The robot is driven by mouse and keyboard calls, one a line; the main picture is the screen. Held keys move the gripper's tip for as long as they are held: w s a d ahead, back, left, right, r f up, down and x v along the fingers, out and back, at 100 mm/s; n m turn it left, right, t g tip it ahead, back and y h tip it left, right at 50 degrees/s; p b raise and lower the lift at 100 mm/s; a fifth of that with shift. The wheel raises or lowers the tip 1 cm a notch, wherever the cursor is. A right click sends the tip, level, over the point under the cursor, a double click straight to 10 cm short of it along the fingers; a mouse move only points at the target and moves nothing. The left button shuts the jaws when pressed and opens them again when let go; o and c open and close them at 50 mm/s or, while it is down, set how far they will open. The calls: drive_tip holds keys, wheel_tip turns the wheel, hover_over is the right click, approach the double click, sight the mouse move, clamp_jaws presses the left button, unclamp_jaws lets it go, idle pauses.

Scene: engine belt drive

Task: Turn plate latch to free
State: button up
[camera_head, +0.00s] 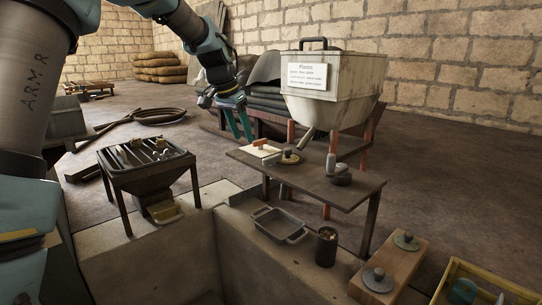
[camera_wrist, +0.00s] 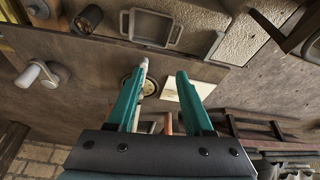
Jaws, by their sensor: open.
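My gripper (camera_head: 243,138) is open and empty, its two teal fingers pointing down near the left end of the dark table (camera_head: 320,180). In the wrist view the spread fingers (camera_wrist: 163,80) point toward the tabletop. A pale plate (camera_head: 259,151) with an orange handle (camera_head: 260,143) lies at that end; the plate (camera_wrist: 187,92) shows behind the right finger. Beside it is a brass disc (camera_head: 290,158) with a grey knob; the left finger partly covers this disc (camera_wrist: 149,87) in the wrist view. I cannot tell which part is the plate latch.
A dark base with a grey crank (camera_head: 336,168) stands further right on the table. A hopper (camera_head: 333,90) rises behind. A grey tray (camera_head: 279,226) and a dark can (camera_head: 326,246) stand in front, below. A tool stand (camera_head: 146,165) is at left.

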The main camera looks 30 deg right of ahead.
drive_tip(key=m, duration=0.1)
approach(272, 156)
drive_tip(key=a+r, duration=0.2)
drive_tip(key=shift+m+h, duration=0.3)
drive_tip(key=p+x, duration=0.1)
drive_tip(key=x, duration=0.6)
drive_tip(key=p+x, duration=0.1)
drive_tip(key=x, duration=0.3)
drive_tip(key=shift+s+d+p, duration=0.2)
drive_tip(key=shift+d+p, duration=0.1)
drive_tip(key=shift+c, duration=0.2)
clamp_jaws()
